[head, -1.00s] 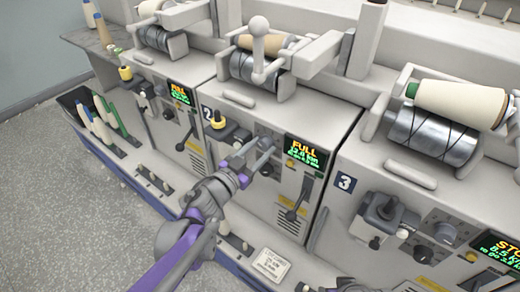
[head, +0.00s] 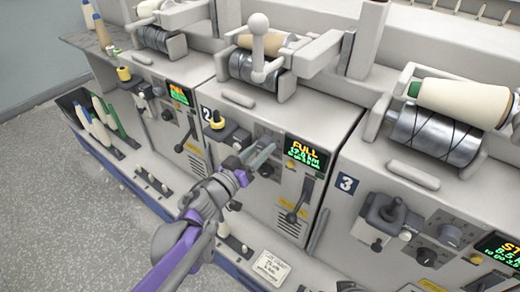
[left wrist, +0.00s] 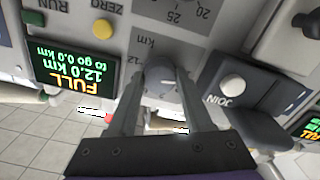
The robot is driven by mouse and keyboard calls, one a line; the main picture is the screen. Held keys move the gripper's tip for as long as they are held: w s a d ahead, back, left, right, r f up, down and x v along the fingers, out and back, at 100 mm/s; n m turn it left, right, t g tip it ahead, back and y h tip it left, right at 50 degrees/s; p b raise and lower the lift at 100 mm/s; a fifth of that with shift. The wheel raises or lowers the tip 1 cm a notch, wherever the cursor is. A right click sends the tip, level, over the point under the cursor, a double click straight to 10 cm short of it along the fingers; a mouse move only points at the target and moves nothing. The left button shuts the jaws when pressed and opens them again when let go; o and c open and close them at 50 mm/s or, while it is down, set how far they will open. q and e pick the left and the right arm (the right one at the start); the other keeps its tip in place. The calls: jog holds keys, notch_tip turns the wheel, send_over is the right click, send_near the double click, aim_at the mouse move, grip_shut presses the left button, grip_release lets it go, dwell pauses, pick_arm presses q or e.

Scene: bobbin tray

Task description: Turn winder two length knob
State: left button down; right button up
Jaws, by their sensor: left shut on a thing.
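The grey round length knob (left wrist: 160,84) sits on the panel beside a "km" scale and has a pale pointer mark. My left gripper (head: 263,153) reaches the panel from the lower left. Its fingers (left wrist: 160,70) are shut on the knob, one on each side. In the head view the fingers hide the knob. My right gripper is not seen.
Winder three (head: 347,183) is to the right. Open floor (head: 50,200) lies left.

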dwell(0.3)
pick_arm(q)
jog(key=shift+c, duration=1.6)
grip_release()
jog(key=shift+a, duration=0.1)
jog(key=p+v, duration=0.1)
jog(key=v, duration=0.9)
jog(key=shift+s+a+p, duration=0.15)
jog(key=shift+s+p, duration=0.15)
jog(key=shift+s, duration=0.05)
